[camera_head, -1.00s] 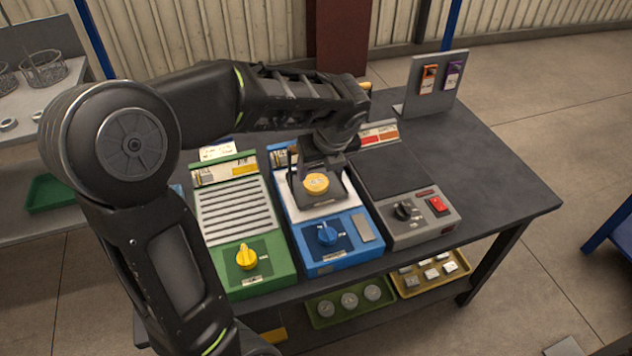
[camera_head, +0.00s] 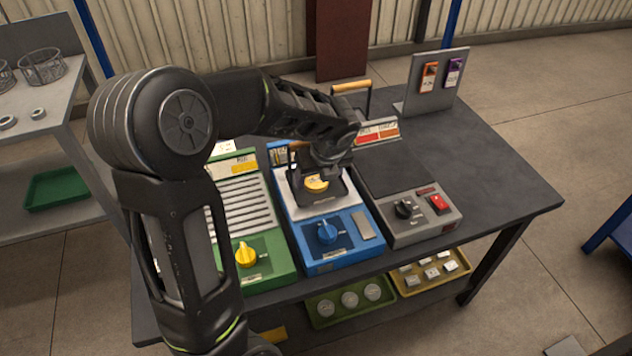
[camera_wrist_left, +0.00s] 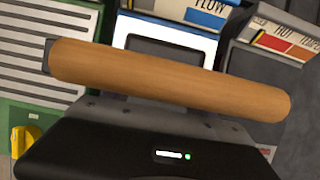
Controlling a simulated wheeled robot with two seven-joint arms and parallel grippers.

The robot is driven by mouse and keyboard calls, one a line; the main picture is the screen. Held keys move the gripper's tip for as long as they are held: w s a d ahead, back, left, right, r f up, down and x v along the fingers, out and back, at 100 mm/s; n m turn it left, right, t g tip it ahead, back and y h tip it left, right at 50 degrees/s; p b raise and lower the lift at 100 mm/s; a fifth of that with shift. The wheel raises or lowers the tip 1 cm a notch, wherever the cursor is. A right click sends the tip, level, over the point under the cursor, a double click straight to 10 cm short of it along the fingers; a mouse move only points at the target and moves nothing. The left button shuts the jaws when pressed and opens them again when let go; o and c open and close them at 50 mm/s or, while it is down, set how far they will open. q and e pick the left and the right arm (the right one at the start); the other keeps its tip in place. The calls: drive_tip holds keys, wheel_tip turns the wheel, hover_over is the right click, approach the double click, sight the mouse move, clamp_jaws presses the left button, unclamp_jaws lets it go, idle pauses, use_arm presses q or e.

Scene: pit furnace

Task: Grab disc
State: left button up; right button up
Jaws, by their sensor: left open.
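A round yellow disc (camera_head: 316,183) lies on the dark plate at the top of the blue unit (camera_head: 338,240), which has a white surround. My left gripper (camera_head: 318,174) is directly over it, pointing down, with its jaws open. Its dark parts overlap the disc's edge; I cannot tell whether they touch it. In the left wrist view, a thick wooden bar (camera_wrist_left: 170,82) crosses close to the camera and hides the disc and fingertips. The blue unit's FLOW label (camera_wrist_left: 205,8) shows beyond the bar. My right gripper is not in view.
A green unit (camera_head: 268,272) stands left and a grey unit (camera_head: 430,225) right. A wooden handle (camera_head: 351,86) shows behind my forearm. A green tray (camera_head: 322,312) with grey discs and a yellow tray (camera_head: 432,288) sit below.

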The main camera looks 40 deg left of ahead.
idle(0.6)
use_arm(q)
clamp_jaws()
idle(0.5)
